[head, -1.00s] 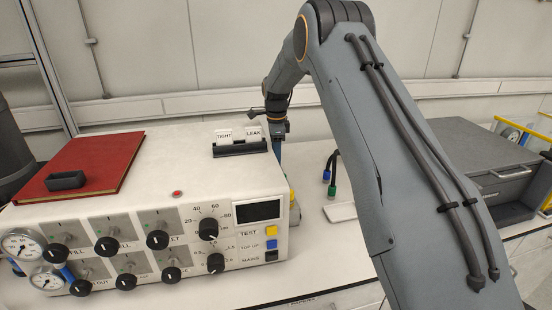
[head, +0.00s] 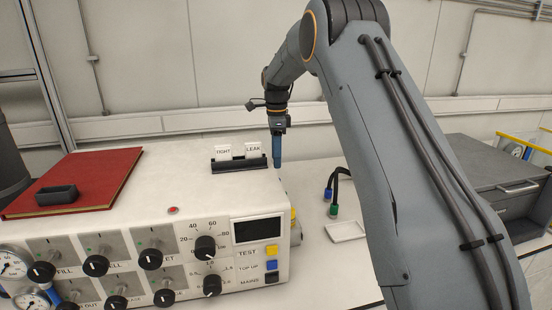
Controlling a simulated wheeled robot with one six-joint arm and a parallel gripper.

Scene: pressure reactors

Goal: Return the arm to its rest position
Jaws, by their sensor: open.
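My arm reaches up across the right half of the head view and bends over toward the back of the bench. My gripper (head: 277,155) points downward beside the right rear edge of the white control box (head: 150,235). Its blue fingers appear empty, and the gap between them is hard to make out at this size. The fingertips are close to the box edge in the picture; I cannot tell whether they touch it.
On the box lie a red book (head: 85,182) with a dark object (head: 55,194) on it, and a holder (head: 239,164) with TIGHT and LEAK cards. A white tray (head: 346,232) and dark cables (head: 330,190) lie right of it. A grey case (head: 490,165) stands at right.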

